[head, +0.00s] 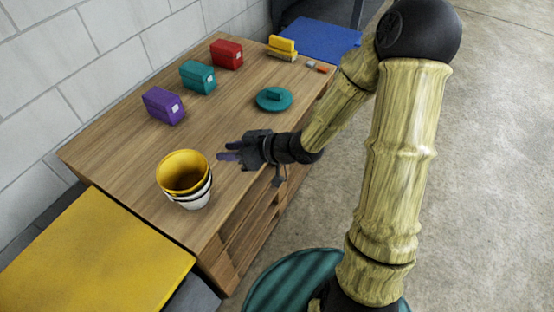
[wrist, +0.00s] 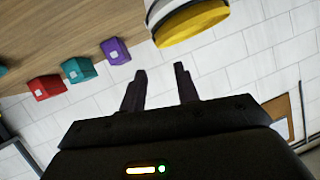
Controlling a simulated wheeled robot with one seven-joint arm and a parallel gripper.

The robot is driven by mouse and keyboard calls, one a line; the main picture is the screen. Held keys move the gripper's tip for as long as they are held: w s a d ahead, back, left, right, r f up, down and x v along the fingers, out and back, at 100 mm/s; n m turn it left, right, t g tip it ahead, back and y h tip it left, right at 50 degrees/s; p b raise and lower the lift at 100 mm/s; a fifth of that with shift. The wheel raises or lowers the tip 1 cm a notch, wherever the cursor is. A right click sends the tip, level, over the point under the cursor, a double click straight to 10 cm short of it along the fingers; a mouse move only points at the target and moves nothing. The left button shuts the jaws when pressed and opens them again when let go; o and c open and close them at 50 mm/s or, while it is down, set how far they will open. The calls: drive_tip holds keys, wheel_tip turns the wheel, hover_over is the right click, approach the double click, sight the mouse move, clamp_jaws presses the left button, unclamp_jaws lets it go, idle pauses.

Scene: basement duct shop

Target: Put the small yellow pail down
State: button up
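The small yellow pail (head: 184,170) sits upright, nested in white pail ware (head: 196,200) near the front left corner of the wooden workbench. Only its upper part and inside show; its lower part is hidden. In the wrist view the yellow pail (wrist: 192,25) is at the top, right of centre, with the white below its rim appearing above it in this flipped picture. My gripper (head: 222,156) is to the right of the pails and apart from them. In the wrist view my gripper (wrist: 160,70) has its fingers spread with nothing between them.
Purple (head: 163,106), teal (head: 198,77) and red (head: 227,54) boxes line the wall side of the workbench (head: 115,150). A teal lidded dish (head: 274,99), a yellow block (head: 282,46) and a blue mat (head: 320,38) lie farther back. A yellow surface (head: 95,255) adjoins the front left. The bench's middle is clear.

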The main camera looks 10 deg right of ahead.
drive_tip(key=d+f+m+h, duration=0.2)
drive_tip(key=d+m+h, duration=0.2)
drive_tip(key=d+h, duration=0.65)
drive_tip(key=s+d+r+m+g, duration=0.1)
drive_tip(key=s+d+m, duration=0.2)
drive_tip(key=s, duration=0.2)
drive_tip(key=s+d+r+m+g+h, duration=0.1)
drive_tip(key=s+d+r+m+g, duration=0.1)
drive_tip(key=s, duration=0.4)
drive_tip(key=shift+s+d+m+g, duration=0.3)
drive_tip(key=shift+d+m, duration=0.1)
drive_tip(key=shift+d, duration=0.4)
drive_tip(key=shift+r, duration=0.15)
drive_tip(key=w+p+v, duration=0.2)
drive_tip(key=p+v, duration=0.9)
drive_tip(key=w+r+p+v, duration=0.1)
drive_tip(key=w+p+v, duration=0.2)
drive_tip(key=p+v, duration=0.8)
drive_tip(key=shift+r+p, duration=0.5)
drive_tip(key=shift+p, duration=0.25)
drive_tip(key=shift+a, duration=0.1)
